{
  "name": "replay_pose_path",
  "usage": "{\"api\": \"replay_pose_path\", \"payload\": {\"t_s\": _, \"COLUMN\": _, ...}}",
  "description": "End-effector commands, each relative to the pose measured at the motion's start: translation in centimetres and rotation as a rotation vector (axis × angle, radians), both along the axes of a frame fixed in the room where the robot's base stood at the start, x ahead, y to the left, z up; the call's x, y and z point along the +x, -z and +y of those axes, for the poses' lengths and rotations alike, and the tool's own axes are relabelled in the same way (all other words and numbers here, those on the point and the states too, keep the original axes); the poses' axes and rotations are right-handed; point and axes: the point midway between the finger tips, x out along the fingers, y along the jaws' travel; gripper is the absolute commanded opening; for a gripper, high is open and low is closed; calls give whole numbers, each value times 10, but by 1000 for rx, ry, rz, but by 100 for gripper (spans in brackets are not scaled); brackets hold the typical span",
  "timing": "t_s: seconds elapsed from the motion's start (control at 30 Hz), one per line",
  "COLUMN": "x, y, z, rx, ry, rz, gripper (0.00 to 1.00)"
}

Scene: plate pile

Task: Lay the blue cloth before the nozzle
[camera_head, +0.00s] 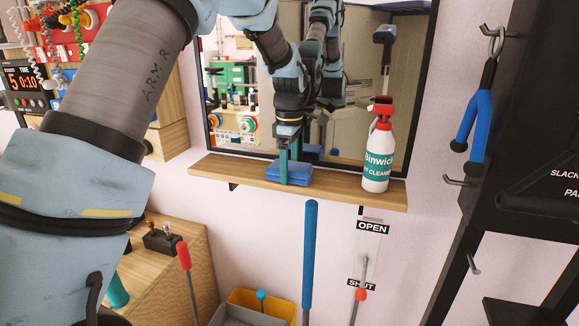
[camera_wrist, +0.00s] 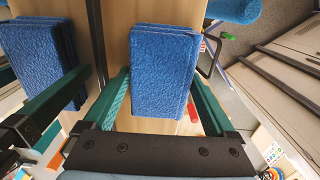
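The blue cloth (camera_head: 290,178) is a thick folded pad on the wooden shelf, left of the spray bottle. It also shows in the wrist view (camera_wrist: 163,72). My gripper (camera_head: 288,168) points down over it, its green fingers on opposite sides of the cloth. In the wrist view the fingers (camera_wrist: 160,90) flank it closely; their tips are hidden, so I cannot tell whether they press on it. The white spray bottle (camera_head: 378,160) stands upright near the shelf's right end. Its red nozzle (camera_head: 382,104) is on top, apart from the cloth.
The wooden shelf (camera_head: 225,172) is narrow, with bare wood between cloth and bottle. A mirror (camera_head: 345,120) behind it reflects my arm and the cloth. A blue pole (camera_head: 310,250) rises below the shelf front. A dark rack (camera_head: 480,210) with hooks is at right.

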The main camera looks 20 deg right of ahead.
Motion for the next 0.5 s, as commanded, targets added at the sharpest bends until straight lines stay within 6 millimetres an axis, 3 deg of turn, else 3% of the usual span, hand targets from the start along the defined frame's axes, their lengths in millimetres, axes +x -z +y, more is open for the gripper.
{"api": "replay_pose_path", "payload": {"t_s": 0.33, "x": 0, "y": -2, "z": 0, "rx": 0, "ry": 0, "rz": 0, "gripper": 100}}
{"api": "replay_pose_path", "payload": {"t_s": 0.5, "x": 1, "y": -20, "z": -1, "rx": -3, "ry": 0, "rz": -3, "gripper": 100}}
